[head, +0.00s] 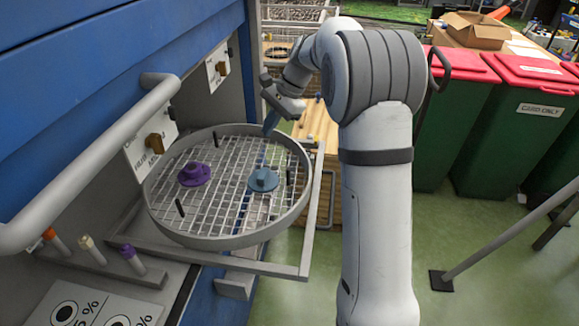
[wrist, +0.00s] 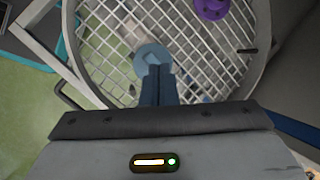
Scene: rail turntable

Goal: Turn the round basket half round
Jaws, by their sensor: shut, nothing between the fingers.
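The round basket (head: 224,236) is a shallow grey ring with a wire mesh floor, seated on a grey frame that juts out from the blue machine. A purple knobbed piece (head: 194,174) lies on the mesh at the left and a blue knobbed piece (head: 263,179) at the right. Short black pegs stand up from the mesh. My gripper (head: 269,127) is at the basket's far right side, its blue fingers shut and empty. In the wrist view the fingers (wrist: 158,72) overlap the blue piece (wrist: 153,52); I cannot tell whether they touch it. The basket's mesh (wrist: 105,50) fills most of that view.
A grey handle bar (head: 90,160) runs along the left, near a panel with brown knobs (head: 155,143). A rack of capped tubes (head: 100,262) sits below it. Green bins with red lids (head: 470,110) stand at the right. The green floor right of the frame is mostly clear.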

